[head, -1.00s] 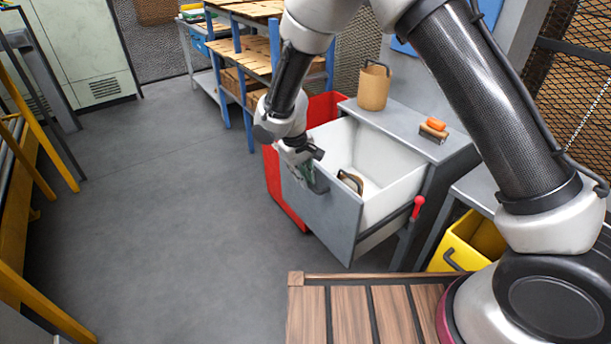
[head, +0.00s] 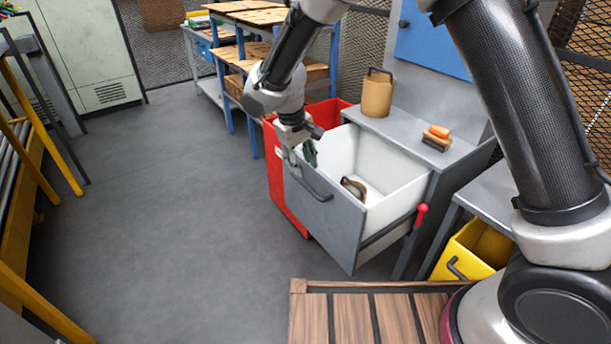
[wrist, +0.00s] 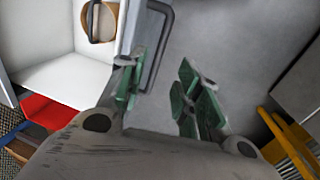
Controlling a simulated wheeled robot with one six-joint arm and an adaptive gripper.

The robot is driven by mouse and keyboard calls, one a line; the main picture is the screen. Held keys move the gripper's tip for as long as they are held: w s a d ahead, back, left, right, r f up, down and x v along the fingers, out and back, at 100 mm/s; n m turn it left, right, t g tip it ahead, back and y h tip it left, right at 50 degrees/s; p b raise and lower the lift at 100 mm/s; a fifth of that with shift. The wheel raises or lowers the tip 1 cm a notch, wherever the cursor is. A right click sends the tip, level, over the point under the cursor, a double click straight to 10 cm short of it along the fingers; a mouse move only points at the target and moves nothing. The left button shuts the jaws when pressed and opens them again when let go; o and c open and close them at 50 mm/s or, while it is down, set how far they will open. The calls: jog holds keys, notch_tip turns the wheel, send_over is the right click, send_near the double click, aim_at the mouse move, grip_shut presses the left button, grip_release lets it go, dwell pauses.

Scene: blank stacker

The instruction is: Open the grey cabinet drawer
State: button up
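The grey cabinet drawer (head: 330,222) stands pulled well out, its white inside exposed. Its dark bar handle (head: 313,187) is on the front panel near the top edge; it also shows in the wrist view (wrist: 158,48). My gripper (head: 302,160) is at the far end of the front panel's top edge, beside the handle. In the wrist view its green-padded fingers (wrist: 163,98) are spread with a clear gap and hold nothing. The left finger overlaps the panel edge in that view; I cannot tell whether it touches. A brown object with a dark handle (head: 354,188) lies inside the drawer.
The grey cabinet top (head: 400,137) carries a tan canister (head: 377,96) and an orange-topped brush (head: 437,137). A red bin (head: 290,205) stands just beyond the drawer, and a yellow bin (head: 468,250) is at right. The floor left of the drawer is clear.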

jog(key=shift+s+a+r, duration=0.1)
jog(key=shift+a+r, duration=0.05)
jog(key=shift+r, duration=0.7)
jog(key=shift+s+a+r, duration=0.1)
jog(key=shift+r, duration=0.75)
jog(key=s+d+r+m+t, duration=0.1)
jog(key=s+d+r, duration=0.5)
jog(key=d, duration=0.7)
jog(key=s+d+r+m+t+y, duration=0.1)
jog(key=s+d+r+m, duration=0.2)
jog(key=s+d+r, duration=0.4)
jog(key=s+d+r+m+t, duration=0.1)
jog(key=s+d+r+m, duration=0.2)
jog(key=d, duration=1.6)
jog(key=s+r, duration=0.4)
jog(key=s, duration=0.4)
jog(key=shift+y, duration=0.4)
jog(key=shift+d, duration=0.1)
